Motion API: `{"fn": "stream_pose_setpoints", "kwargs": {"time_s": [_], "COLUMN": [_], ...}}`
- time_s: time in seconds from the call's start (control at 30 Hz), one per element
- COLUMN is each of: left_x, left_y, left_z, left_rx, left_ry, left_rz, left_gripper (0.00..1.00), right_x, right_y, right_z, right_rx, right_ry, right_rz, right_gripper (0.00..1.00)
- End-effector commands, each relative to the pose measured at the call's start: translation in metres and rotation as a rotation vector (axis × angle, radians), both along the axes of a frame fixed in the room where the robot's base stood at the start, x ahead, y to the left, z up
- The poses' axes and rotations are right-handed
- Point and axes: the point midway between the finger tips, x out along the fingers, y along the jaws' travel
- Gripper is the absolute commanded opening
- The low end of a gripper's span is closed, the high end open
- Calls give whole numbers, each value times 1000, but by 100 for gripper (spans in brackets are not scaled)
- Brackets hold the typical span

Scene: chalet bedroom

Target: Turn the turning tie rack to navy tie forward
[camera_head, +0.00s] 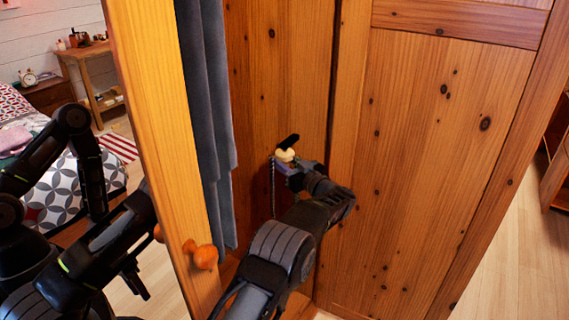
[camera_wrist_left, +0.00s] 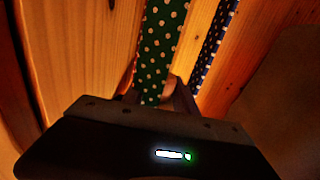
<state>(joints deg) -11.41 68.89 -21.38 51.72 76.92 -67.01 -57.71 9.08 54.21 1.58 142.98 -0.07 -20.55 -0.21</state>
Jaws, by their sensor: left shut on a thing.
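My left gripper (camera_head: 288,168) is inside the open wardrobe, shut at a small cream part of the tie rack (camera_head: 285,155) with a black piece above it. Most of the rack is hidden from the head view. In the left wrist view a green tie (camera_wrist_left: 162,40) with pale dots hangs directly beyond my fingers (camera_wrist_left: 155,95). A navy tie (camera_wrist_left: 212,45) with white dots hangs to its right, apart from the fingers. My right gripper cannot be made out.
A wooden door edge (camera_head: 150,100) with an orange knob (camera_head: 204,256) stands left of my arm. Grey-blue cloth (camera_head: 205,110) hangs just inside it. A wooden panel (camera_head: 430,150) closes the right side. A bed (camera_head: 60,185) shows at far left.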

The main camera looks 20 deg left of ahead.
Motion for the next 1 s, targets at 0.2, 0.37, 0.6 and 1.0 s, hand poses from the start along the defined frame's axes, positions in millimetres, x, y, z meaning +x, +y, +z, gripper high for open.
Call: {"fn": "stream_pose_setpoints", "kwargs": {"time_s": [0.2, 0.37, 0.6, 1.0], "left_x": [0, 0, 0, 0], "left_y": [0, 0, 1, 1], "left_z": [-2, 0, 2, 2], "left_rx": [0, 1, 2, 3], "left_ry": [-3, -3, -3, -4], "left_rz": [71, 96, 104, 103], "left_gripper": [0, 0, 0, 50], "right_x": [0, 0, 0, 0], "right_y": [0, 0, 0, 0], "right_z": [-10, -12, -13, -12], "right_rx": [0, 0, 0, 0], "right_ry": [0, 0, 0, 0], "right_rz": [0, 0, 0, 0], "right_gripper": [52, 52, 52, 52]}}
